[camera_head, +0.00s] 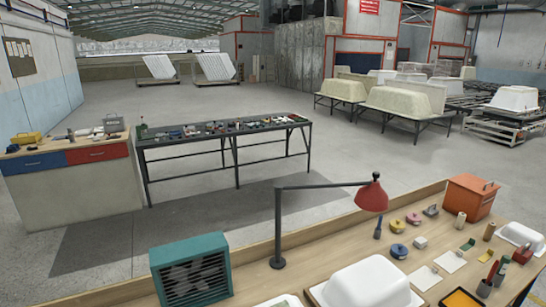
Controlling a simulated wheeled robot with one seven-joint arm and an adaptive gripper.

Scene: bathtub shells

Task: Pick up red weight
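Small red objects show on the wooden workbench (330,262) in the front right. Another is a red block (522,254) near the right edge, beside upright red-and-dark tools (500,270). I cannot tell from this size which of them, if either, is the red weight. My gripper is not in view.
A red-shaded lamp (371,197), teal fan box (192,270), white tub shell (366,285), blue roll (398,251) and orange toolbox (470,196) are on the bench. Behind stand a dark tool table (240,160) and a drawer cabinet (75,195). Grey floor lies open beyond.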

